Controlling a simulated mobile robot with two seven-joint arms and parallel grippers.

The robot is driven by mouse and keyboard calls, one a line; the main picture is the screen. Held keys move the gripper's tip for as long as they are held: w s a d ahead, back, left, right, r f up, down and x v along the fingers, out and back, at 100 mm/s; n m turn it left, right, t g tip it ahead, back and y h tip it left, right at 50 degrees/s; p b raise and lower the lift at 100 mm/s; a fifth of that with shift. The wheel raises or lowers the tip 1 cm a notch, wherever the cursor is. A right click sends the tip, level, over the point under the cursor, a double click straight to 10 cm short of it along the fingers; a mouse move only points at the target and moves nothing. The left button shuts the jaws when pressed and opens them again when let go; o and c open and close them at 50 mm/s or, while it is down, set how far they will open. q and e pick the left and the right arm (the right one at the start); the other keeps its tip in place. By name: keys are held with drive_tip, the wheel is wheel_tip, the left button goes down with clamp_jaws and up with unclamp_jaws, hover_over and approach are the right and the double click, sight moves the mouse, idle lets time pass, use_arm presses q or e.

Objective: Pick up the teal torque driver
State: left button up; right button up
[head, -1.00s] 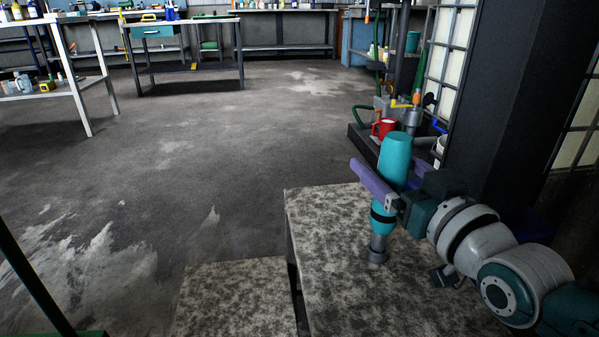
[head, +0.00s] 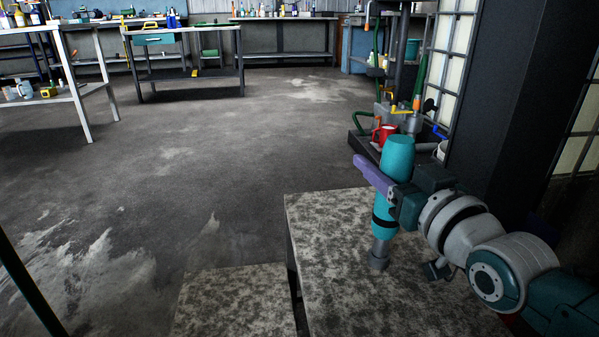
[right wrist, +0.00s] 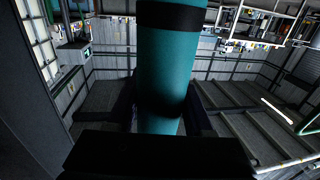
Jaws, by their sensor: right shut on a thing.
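The teal torque driver (head: 396,158) stands upright in the head view, with a black band low on its body and a grey tip at or just above the speckled table top (head: 330,240); I cannot tell whether the tip touches. My right gripper (head: 378,180), with purple fingers, is shut on the driver's middle, reaching in from the right. In the right wrist view the teal body (right wrist: 165,70) fills the middle between the dark fingers. My left gripper is not in view.
A dark column (head: 510,90) rises at right. A lower speckled block (head: 235,300) is beside the table. Open floor lies left.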

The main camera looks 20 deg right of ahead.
clamp_jaws()
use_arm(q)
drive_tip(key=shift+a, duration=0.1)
